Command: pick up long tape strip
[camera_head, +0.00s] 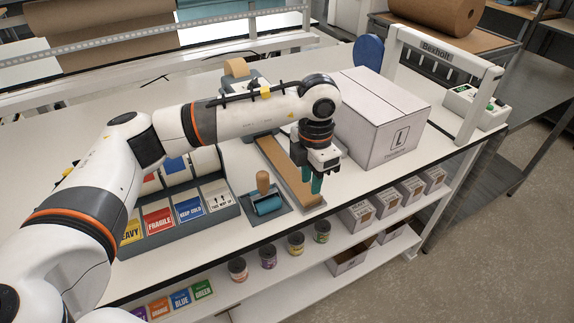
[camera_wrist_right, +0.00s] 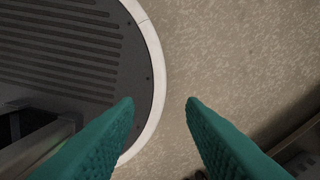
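A long brown strip (camera_head: 278,160), which looks like the tape strip, lies on a narrow grey base on the white table, running from the back toward the front edge. My left gripper (camera_head: 311,184) points down over the near right part of the strip. Its teal fingertips overlap the strip's right edge in the head view. The gap between them and any contact with the strip are unclear. My right gripper (camera_wrist_right: 160,102) is open and empty in the right wrist view, above the floor and away from the table.
A blue roller with a wooden handle (camera_head: 267,204) sits left of the strip. A label rack (camera_head: 180,222) is farther left.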

